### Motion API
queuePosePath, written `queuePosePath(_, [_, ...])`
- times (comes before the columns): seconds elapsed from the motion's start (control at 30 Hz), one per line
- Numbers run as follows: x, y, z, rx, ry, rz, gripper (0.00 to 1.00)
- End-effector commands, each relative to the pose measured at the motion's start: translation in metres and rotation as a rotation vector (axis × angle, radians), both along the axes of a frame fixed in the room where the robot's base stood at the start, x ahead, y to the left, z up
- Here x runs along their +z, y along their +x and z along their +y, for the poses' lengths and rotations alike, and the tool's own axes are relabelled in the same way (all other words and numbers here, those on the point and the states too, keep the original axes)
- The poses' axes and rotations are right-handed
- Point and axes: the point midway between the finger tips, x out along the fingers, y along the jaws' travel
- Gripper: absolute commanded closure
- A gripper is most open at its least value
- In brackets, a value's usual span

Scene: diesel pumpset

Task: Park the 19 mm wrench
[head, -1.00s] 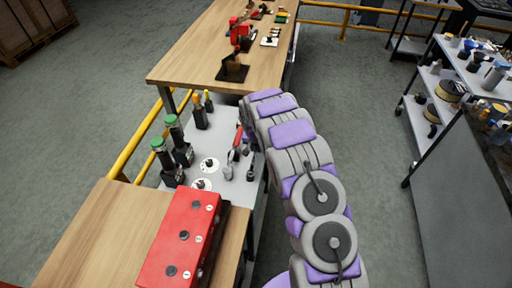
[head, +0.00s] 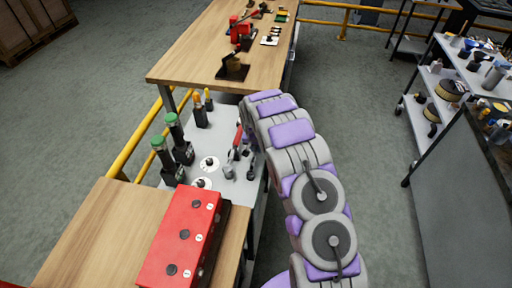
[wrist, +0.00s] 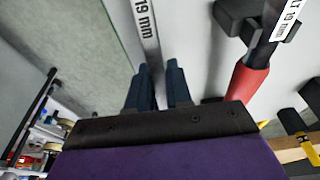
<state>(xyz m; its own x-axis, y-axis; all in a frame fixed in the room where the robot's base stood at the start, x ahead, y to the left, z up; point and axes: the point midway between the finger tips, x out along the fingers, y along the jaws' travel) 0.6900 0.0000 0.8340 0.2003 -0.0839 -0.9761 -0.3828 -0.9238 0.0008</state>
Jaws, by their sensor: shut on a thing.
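In the wrist view my gripper (wrist: 159,86) is shut on the 19 mm wrench (wrist: 146,28), a flat grey metal bar marked "19 mm". The bar runs away from the fingers over a light grey surface; its far end is out of frame. To its right a red-handled tool (wrist: 247,80), also labelled 19 mm, passes by a black holder (wrist: 240,18). In the head view my arm bends over the right edge of the grey bench (head: 212,136); my gripper and the held wrench cannot be made out there.
The bench carries green-topped black units (head: 176,138), white discs (head: 209,164) and small metal parts (head: 229,172). A red box (head: 185,236) stands on the near wooden top. A wooden table (head: 195,66) lies beyond. A shelf trolley (head: 430,105) stands right, with open floor between.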

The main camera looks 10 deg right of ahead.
Motion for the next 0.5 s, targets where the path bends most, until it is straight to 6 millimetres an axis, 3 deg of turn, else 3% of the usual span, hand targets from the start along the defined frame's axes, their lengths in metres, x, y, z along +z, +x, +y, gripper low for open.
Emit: queuePosePath(0.5, [-0.0095,-0.0001,-0.0001,0.000,0.000,0.000,1.00])
